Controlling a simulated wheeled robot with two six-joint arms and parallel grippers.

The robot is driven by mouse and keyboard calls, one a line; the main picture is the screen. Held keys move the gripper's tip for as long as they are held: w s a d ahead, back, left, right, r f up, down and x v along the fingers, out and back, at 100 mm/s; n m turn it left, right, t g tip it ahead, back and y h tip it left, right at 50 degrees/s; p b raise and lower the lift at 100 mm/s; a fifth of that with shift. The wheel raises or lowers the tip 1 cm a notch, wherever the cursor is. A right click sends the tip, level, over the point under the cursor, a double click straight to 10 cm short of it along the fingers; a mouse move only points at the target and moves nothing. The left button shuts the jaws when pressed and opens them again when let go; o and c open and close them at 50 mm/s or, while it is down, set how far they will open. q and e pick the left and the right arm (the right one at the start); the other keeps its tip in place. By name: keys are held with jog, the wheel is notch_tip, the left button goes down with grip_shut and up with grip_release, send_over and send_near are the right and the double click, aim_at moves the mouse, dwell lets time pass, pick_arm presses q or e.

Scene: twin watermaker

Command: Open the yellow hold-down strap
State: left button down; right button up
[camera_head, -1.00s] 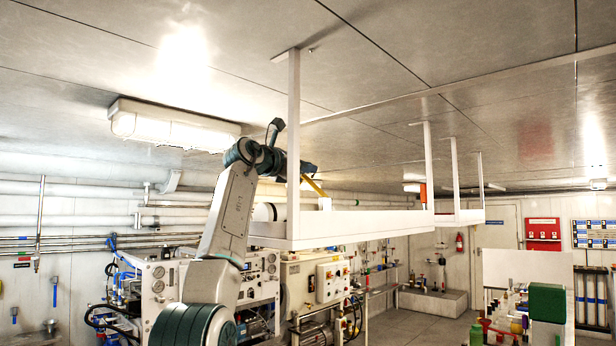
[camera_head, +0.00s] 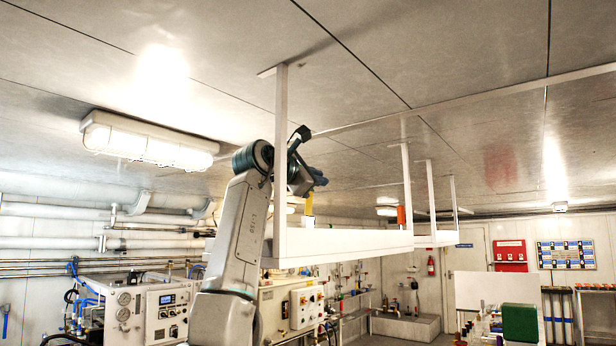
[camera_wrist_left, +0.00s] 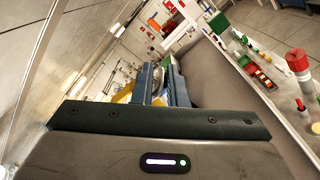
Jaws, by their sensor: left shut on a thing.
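The yellow hold-down strap (camera_head: 309,204) stands nearly upright above the white overhead shelf (camera_head: 345,243), near its front post. My left gripper (camera_head: 318,182) is at the strap's upper end, just under the ceiling, and is shut on it. The gripper's body and fingers hide the held end. In the left wrist view the two blue fingers (camera_wrist_left: 161,82) point away, and a yellow piece of the strap (camera_wrist_left: 125,93) shows at their left. A small white block (camera_head: 307,222) sits at the strap's foot on the shelf. My right gripper is out of view.
A white post (camera_head: 281,150) rises to the ceiling close to my left arm. An orange piece (camera_head: 401,215) stands farther along the shelf. A ceiling lamp (camera_head: 150,140) hangs at the left. Machine panels (camera_head: 150,310) stand below.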

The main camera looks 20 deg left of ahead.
pick_arm(q)
jog(key=shift+w+d+f, duration=0.1)
jog(key=shift+f, duration=0.35)
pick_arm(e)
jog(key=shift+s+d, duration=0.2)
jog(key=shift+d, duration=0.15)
pick_arm(q)
jog(key=shift+d, duration=0.1)
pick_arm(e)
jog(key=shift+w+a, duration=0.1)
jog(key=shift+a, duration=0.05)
pick_arm(q)
jog(key=c, duration=1.7)
grip_release()
jog(key=shift+o, duration=0.7)
jog(key=shift+a, duration=0.35)
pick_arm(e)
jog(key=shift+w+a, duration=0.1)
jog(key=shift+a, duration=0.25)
pick_arm(q)
jog(key=shift+r, duration=0.1)
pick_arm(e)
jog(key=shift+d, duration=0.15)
